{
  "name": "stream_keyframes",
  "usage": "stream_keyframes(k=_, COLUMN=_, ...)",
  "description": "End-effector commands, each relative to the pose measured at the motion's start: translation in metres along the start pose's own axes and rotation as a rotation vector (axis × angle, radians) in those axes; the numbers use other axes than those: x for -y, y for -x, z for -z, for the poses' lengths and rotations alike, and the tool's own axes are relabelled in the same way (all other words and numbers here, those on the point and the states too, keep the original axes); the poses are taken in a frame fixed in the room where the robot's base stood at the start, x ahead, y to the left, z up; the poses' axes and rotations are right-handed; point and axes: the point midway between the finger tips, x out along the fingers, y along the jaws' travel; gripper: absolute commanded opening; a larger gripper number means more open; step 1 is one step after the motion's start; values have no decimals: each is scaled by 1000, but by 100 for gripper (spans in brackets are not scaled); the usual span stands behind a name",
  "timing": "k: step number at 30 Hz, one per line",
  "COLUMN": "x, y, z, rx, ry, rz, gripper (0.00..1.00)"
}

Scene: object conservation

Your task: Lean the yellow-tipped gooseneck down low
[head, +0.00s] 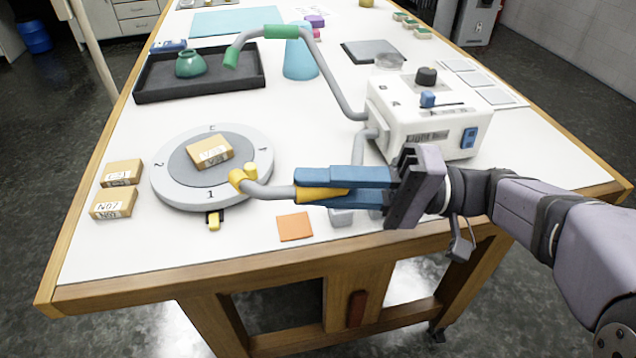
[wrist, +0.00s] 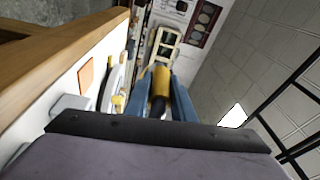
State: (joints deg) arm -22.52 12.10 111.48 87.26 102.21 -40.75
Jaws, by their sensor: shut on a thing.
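The yellow-tipped gooseneck (head: 268,191) runs from the white light box (head: 425,130) leftward, low over the front of the table. Its yellow tip (head: 242,178) is at the front right rim of the round turntable (head: 168,180). My gripper (head: 318,184) is shut on the yellow sleeve of this gooseneck, blue fingers on either side. In the wrist view the yellow sleeve (wrist: 160,90) shows between the blue fingers. The green-tipped gooseneck (head: 335,88) arches higher behind, its tip (head: 231,57) near the black tray. Part of the yellow-tipped gooseneck is hidden behind my gripper.
A labelled wooden block (head: 209,152) sits on the turntable. Two more blocks (head: 121,173) lie left of it. An orange square (head: 295,227) lies near the front edge. A black tray (head: 165,89) holds a green pot (head: 190,65). A blue cone (head: 299,62) stands behind.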

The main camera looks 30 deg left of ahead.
Motion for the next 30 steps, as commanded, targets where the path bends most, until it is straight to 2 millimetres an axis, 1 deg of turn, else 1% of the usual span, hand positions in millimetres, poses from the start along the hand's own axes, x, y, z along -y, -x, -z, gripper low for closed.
stream_keyframes(k=1, x=-10, y=1, z=-3, rx=2, ry=-8, rz=-8, gripper=0)
stream_keyframes(k=6, x=-18, y=2, z=-6, rx=5, ry=-9, rz=-16, gripper=0)
stream_keyframes(k=23, x=-22, y=2, z=-7, rx=3, ry=-11, rz=-23, gripper=0)
stream_keyframes(k=24, x=-22, y=2, z=-7, rx=3, ry=-11, rz=-23, gripper=32)
stream_keyframes(k=25, x=-22, y=2, z=-7, rx=3, ry=-11, rz=-22, gripper=39)
stream_keyframes(k=26, x=-22, y=2, z=-7, rx=3, ry=-10, rz=-22, gripper=41)
stream_keyframes(k=30, x=-21, y=2, z=-7, rx=4, ry=-7, rz=-20, gripper=41)
